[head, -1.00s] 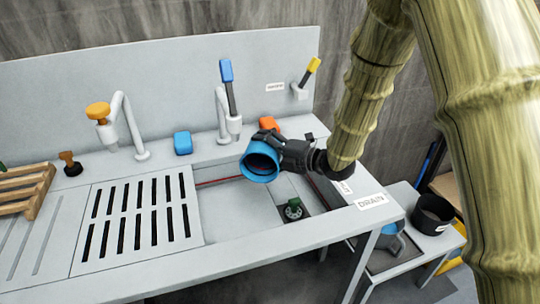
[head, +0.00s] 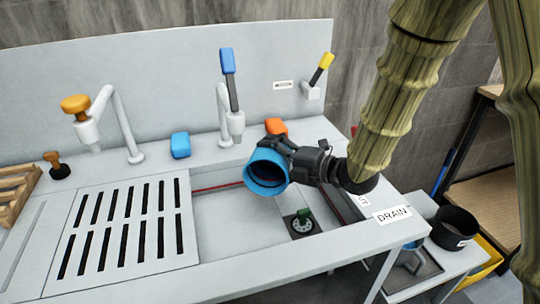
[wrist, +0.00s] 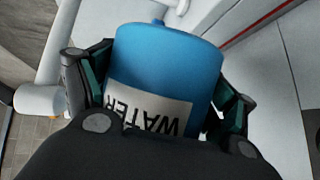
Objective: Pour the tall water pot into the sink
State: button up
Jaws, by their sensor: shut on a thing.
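My gripper (head: 290,158) is shut on a blue water pot (head: 266,172), held in the air above the sink. In the head view the pot is tilted well over, with its open mouth facing the camera and its inside showing dark blue. In the wrist view the pot (wrist: 168,62) sits between both fingers, and its white label reads WATER upside down. The sink basin (head: 235,218) is a pale grey recess below the pot. A drain fitting with a green handle (head: 304,220) sits at its right. No water stream is visible.
A slotted drainboard (head: 130,225) lies left of the basin. An orange-topped tap (head: 84,118) and a blue-handled tap (head: 230,100) stand behind. Blue (head: 180,145) and orange (head: 276,126) blocks sit on the back ledge. A black pot (head: 454,227) stands on a lower table at right.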

jog(key=shift+w+f+m+p, duration=0.35)
jog(key=shift+m+p, duration=0.15)
jog(key=shift+p, duration=0.7)
jog(key=w+f+m+g+p, duration=0.1)
jog(key=p, duration=0.2)
jog(key=shift+w+d+f, duration=0.1)
jog(key=shift+w+d, duration=0.05)
jog(key=shift+d, duration=0.05)
notch_tip(320, 180, down, 3)
jog(key=m+g+p, duration=0.1)
jog(key=p, duration=0.1)
jog(key=m+p, duration=0.1)
jog(key=p, duration=0.2)
jog(key=shift+w+r+g, duration=0.1)
jog(key=shift+r+g, duration=0.1)
jog(key=shift+g, duration=0.2)
notch_tip(320, 180, down, 3)
jog(key=m+g+p, duration=0.2)
jog(key=p, duration=0.3)
notch_tip(320, 180, up, 10)
jog(key=m+g+p, duration=0.4)
jog(key=m+p, duration=0.1)
jog(key=p, duration=0.6)
send_over(271, 168)
jog(key=w+d, duration=0.1)
jog(key=w, duration=0.1)
jog(key=shift+w, duration=0.15)
dwell(0.3)
